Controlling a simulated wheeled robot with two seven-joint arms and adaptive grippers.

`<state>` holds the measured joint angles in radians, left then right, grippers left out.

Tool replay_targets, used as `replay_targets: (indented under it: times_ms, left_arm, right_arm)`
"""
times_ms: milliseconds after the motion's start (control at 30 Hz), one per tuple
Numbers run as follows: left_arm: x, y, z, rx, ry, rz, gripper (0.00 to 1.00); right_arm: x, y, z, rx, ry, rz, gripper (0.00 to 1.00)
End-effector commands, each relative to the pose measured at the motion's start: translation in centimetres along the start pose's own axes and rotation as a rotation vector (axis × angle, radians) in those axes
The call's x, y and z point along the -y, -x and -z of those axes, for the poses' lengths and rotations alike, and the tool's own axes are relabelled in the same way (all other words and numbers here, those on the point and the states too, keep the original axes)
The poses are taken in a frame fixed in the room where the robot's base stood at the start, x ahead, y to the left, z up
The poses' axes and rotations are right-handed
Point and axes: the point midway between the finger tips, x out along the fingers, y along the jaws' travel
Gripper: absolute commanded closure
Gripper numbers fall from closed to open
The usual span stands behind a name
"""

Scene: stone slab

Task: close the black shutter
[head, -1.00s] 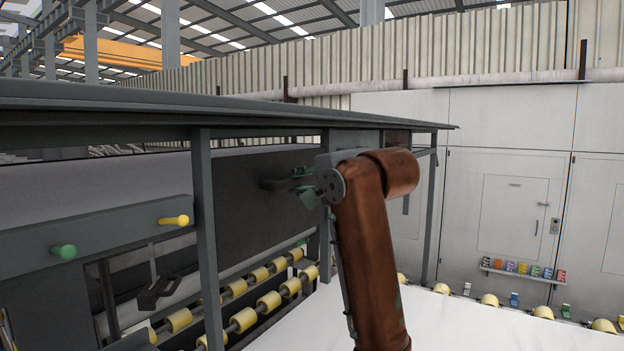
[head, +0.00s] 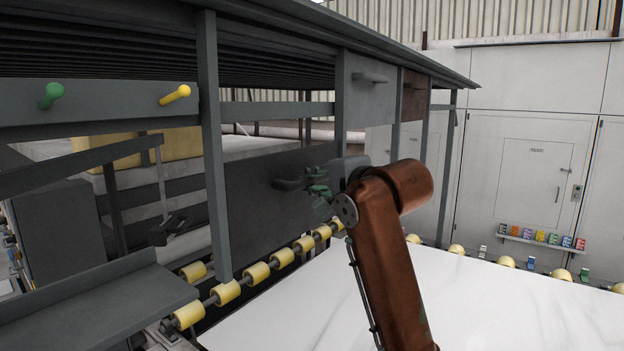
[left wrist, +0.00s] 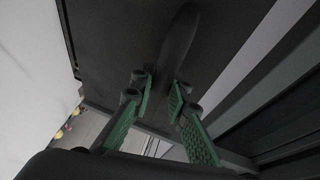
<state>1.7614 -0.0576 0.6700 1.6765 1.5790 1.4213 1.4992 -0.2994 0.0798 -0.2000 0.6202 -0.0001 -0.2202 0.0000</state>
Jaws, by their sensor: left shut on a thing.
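The black shutter (head: 258,205) is a dark flat panel between two grey posts, above the rollers. An open gap shows between its top edge and the rail above. Its dark bar handle (head: 288,184) sticks out near the upper right. My left gripper (head: 318,190), with green finger pads, is at the handle, on the brown arm. In the left wrist view the handle (left wrist: 182,40) runs down between the green fingers, which are shut on it; the panel (left wrist: 120,50) lies behind. My right gripper is not in view.
A grey panel with a handle (head: 370,90) and a brown panel (head: 415,95) sit higher to the right. Green (head: 51,95) and yellow (head: 176,95) knobs stick out at left. Yellow rollers (head: 255,273) run below the shutter. A white slab (head: 480,305) fills the lower right.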

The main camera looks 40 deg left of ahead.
Motion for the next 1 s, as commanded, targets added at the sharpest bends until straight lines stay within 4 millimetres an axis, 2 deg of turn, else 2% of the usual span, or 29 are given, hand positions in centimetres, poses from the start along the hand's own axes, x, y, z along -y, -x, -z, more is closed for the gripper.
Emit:
replay_targets:
  times_ms: [33, 333, 367, 600, 867, 1000]
  left_arm:
    - [-0.6, -0.1, 0.0, 0.001, -0.001, -0.012, 1.00]
    - [-0.9, -0.2, 0.1, 0.002, -0.002, -0.018, 1.00]
    - [-0.9, -0.2, 0.1, 0.002, -0.002, -0.019, 0.83]
    - [-0.7, -0.2, 0.1, 0.002, -0.002, -0.015, 0.67]
    - [-0.5, -0.1, 0.0, 0.001, -0.001, -0.011, 0.67]
    - [-0.5, 0.9, 0.1, -0.002, 0.000, -0.009, 0.67]
  right_arm:
    - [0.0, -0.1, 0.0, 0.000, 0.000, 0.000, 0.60]
    - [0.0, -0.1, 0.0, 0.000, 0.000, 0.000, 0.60]
    - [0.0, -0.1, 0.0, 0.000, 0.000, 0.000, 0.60]
    - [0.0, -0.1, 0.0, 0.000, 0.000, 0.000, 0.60]
    - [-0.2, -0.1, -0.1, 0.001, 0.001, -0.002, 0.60]
    - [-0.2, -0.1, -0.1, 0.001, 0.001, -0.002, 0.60]
